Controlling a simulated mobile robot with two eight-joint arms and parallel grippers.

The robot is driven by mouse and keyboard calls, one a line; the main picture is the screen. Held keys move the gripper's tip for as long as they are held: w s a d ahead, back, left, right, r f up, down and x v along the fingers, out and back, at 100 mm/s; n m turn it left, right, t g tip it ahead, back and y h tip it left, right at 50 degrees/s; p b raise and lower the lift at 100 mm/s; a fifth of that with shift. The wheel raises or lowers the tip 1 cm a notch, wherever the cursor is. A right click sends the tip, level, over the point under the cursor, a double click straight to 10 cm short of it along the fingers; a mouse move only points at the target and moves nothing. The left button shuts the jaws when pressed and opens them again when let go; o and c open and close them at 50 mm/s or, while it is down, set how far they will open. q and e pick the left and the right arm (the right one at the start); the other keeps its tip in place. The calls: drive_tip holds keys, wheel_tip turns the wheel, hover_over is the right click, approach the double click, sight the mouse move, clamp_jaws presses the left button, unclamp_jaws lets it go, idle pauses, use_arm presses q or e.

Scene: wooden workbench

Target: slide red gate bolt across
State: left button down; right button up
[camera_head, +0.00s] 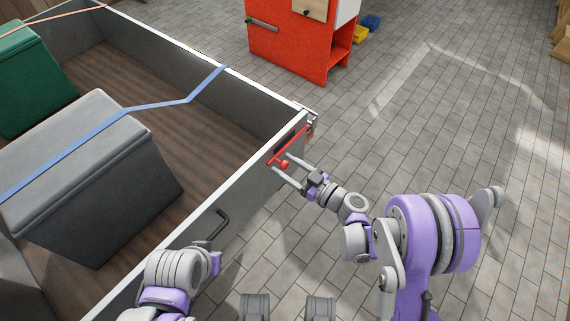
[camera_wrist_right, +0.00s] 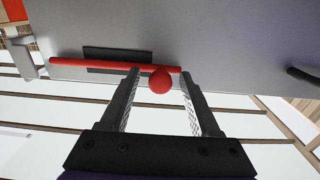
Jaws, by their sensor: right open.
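The red gate bolt (camera_head: 289,147) is a rod with a round knob, mounted on the outer face of the grey trailer wall (camera_head: 240,195) near its far corner. In the right wrist view the rod (camera_wrist_right: 85,64) runs across a dark plate, and its knob (camera_wrist_right: 160,81) sits between the fingers. My right gripper (camera_head: 281,164) is open, its two fingers on either side of the knob with gaps visible. My left arm shows at the bottom left of the head view, but its fingers cannot be made out.
A dark handle (camera_head: 219,225) sticks out of the wall nearer to me. Grey (camera_head: 100,200) and green (camera_head: 35,85) boxes sit in the trailer under straps. A red cabinet (camera_head: 290,45) stands beyond. The tiled floor (camera_head: 470,120) at right is clear.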

drive_tip(key=v, duration=1)
